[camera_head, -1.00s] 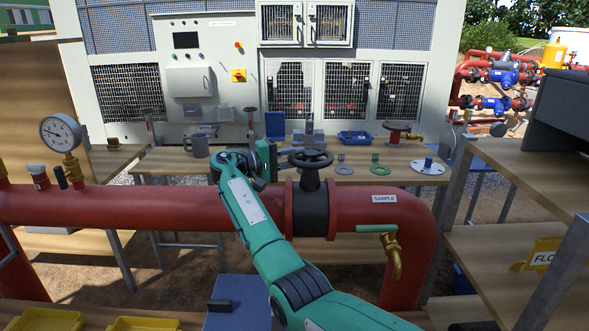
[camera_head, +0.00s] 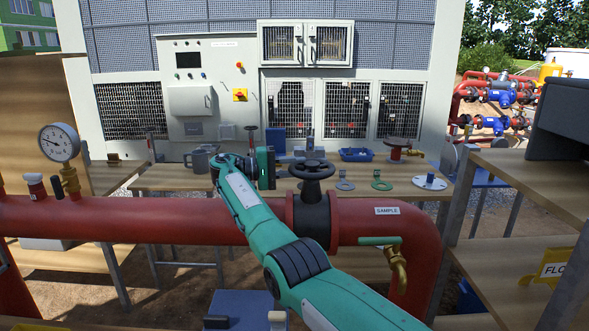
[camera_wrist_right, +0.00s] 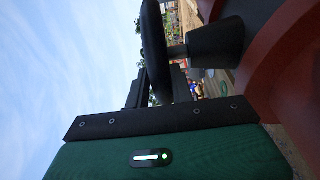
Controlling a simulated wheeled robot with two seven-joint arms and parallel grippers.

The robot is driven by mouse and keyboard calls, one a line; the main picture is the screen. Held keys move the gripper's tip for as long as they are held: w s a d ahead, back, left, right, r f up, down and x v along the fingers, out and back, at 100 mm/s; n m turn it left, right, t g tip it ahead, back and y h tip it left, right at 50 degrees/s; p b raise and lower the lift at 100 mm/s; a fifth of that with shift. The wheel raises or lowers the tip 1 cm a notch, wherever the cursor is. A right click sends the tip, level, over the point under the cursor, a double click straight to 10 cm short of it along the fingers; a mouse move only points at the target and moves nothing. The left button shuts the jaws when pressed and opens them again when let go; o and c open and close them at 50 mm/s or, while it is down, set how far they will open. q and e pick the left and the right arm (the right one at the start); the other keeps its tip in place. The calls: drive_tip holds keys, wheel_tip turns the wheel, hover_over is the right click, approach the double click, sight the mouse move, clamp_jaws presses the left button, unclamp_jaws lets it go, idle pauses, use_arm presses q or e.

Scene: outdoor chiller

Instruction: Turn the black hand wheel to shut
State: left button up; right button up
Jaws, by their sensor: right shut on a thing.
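The black hand wheel (camera_head: 318,166) sits on a black valve body (camera_head: 312,215) on the red pipe, in the middle of the head view. My right gripper (camera_head: 286,168) reaches it from the left and is shut on the left side of its rim. In the right wrist view, the wheel's dark rim (camera_wrist_right: 154,40) runs down between the two black fingers (camera_wrist_right: 157,88). The fingertips are small and partly hidden in the head view. My left gripper is not in view.
The red pipe (camera_head: 130,220) crosses in front, with a pressure gauge (camera_head: 59,142) at left and a brass sample tap (camera_head: 396,262) at right. Behind it, a wooden bench (camera_head: 350,195) holds a grey mug (camera_head: 200,160), flanges and a blue tray (camera_head: 357,154). A shelf stands at right.

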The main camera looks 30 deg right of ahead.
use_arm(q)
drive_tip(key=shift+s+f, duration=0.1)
use_arm(e)
drive_tip(key=shift+f, duration=0.5)
drive_tip(key=o, duration=0.9)
drive_tip(key=shift+c, duration=0.2)
drive_tip(key=shift+d+r, duration=0.1)
drive_tip(key=shift+r, duration=0.05)
drive_tip(key=shift+d+r, duration=0.1)
